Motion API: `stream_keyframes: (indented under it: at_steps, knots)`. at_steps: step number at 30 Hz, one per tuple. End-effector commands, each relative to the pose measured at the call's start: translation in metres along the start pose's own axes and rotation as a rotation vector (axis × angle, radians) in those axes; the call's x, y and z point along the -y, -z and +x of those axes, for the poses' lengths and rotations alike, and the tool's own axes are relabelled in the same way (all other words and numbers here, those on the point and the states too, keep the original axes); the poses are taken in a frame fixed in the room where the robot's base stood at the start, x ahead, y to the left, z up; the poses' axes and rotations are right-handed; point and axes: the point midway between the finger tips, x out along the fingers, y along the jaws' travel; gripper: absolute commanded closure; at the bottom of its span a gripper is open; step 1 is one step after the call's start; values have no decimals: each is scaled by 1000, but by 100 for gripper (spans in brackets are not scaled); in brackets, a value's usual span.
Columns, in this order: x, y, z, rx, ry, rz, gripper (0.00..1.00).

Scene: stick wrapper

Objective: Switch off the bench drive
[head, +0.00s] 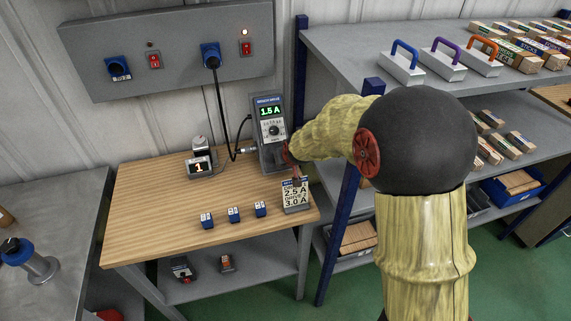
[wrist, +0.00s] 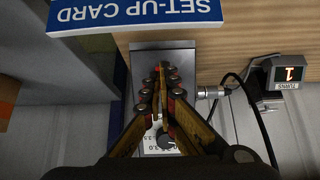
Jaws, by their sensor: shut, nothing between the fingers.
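The bench drive (head: 270,112) is a grey upright unit at the back right of the wooden bench. Its green display reads 1.5 A, with a dark dial (head: 274,131) below. My gripper (head: 287,151) is at the drive's lower right front in the head view, partly hidden by my arm. In the wrist view my gripper (wrist: 160,72) has its fingers together over the drive's grey lower face (wrist: 140,58), with the dial (wrist: 165,142) partly behind them. The fingers hide much of that face. I cannot tell whether they touch it.
A set-up card (head: 295,192) stands in front of the drive. A counter (head: 200,167) reading 1 and several small blue-topped blocks (head: 234,214) sit on the bench. The wall panel (head: 180,50) has two red switches; the lamp (head: 244,32) above the right one is lit.

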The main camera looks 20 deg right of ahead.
Motion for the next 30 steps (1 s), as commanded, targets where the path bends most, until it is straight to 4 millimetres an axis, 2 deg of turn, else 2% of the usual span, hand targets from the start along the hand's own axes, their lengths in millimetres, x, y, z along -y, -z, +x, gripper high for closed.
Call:
stream_keyframes:
  at_steps: [7,20,30]
  knots:
    - [0,5,12,0,-1,-1,100]
    - [0,6,12,5,0,-1,100]
    - [0,13,13,74,1,-2,100]
